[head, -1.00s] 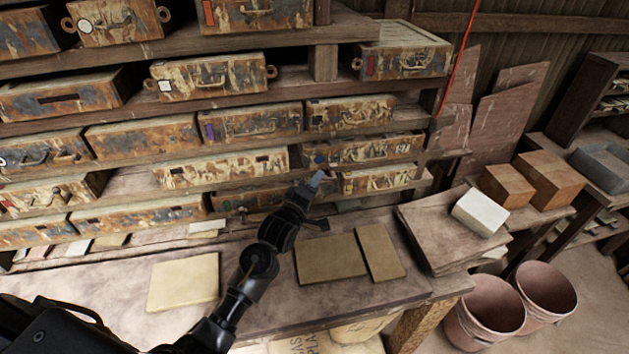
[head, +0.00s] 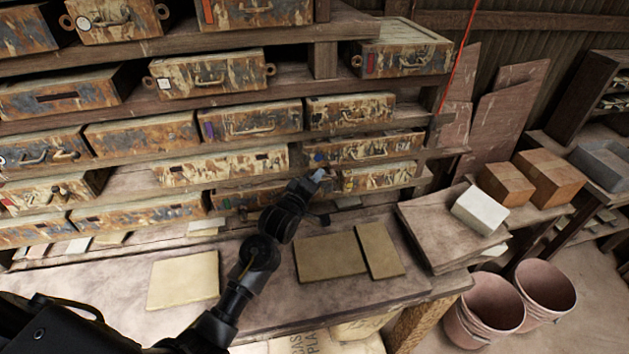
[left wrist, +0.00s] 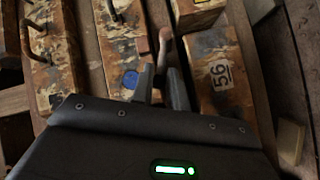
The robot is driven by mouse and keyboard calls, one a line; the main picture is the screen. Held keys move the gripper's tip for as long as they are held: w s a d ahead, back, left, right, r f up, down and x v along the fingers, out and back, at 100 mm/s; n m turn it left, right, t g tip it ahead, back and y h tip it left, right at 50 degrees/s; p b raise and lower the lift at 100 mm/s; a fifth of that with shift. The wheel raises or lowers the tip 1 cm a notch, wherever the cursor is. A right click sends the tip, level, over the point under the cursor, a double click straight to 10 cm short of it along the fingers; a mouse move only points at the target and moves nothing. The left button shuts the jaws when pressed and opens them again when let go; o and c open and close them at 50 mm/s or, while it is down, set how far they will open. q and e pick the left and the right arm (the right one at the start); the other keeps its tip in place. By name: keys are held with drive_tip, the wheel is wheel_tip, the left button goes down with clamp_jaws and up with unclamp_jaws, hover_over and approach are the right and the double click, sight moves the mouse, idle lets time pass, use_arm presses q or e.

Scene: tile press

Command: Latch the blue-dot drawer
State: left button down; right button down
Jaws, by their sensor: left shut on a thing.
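The blue-dot drawer (head: 375,148) sits in the right part of the rack, a worn rust-and-cream front with a handle. Its blue dot (left wrist: 130,79) shows near its end in the left wrist view. My left gripper (head: 320,174) is at the lower left end of this drawer. In the left wrist view its fingers (left wrist: 162,82) are shut on a slim tan latch lever (left wrist: 164,42) beside the blue-dot drawer. The lever's lower part is hidden between the fingers. I cannot tell whether it overlaps the drawer front. My right gripper is not in view.
A yellow-dot drawer (head: 380,177) lies just below, and a drawer marked 56 (left wrist: 218,75) is close beside the fingers. The workbench (head: 240,255) in front carries flat tan tiles (head: 330,257). Stacked boards (head: 435,232) and buckets (head: 484,308) stand at the right.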

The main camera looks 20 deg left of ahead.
use_arm(q)
drive_tip(key=shift+w+d+r+m+g+y, duration=0.15)
drive_tip(key=shift+d+r+m+g+y, duration=0.1)
drive_tip(key=shift+r+m+g, duration=0.3)
drive_tip(key=shift+w+d+r+m+g+y, duration=0.1)
drive_tip(key=shift+d+r+m+g+y, duration=0.1)
drive_tip(key=shift+r+m+g, duration=0.35)
drive_tip(key=shift+w+d+r+m+g+y, duration=0.15)
drive_tip(key=shift+d+m+g+y, duration=0.1)
drive_tip(key=shift+m+g, duration=0.2)
drive_tip(key=c, duration=1.5)
unclamp_jaws()
drive_tip(key=shift+v, duration=5.3)
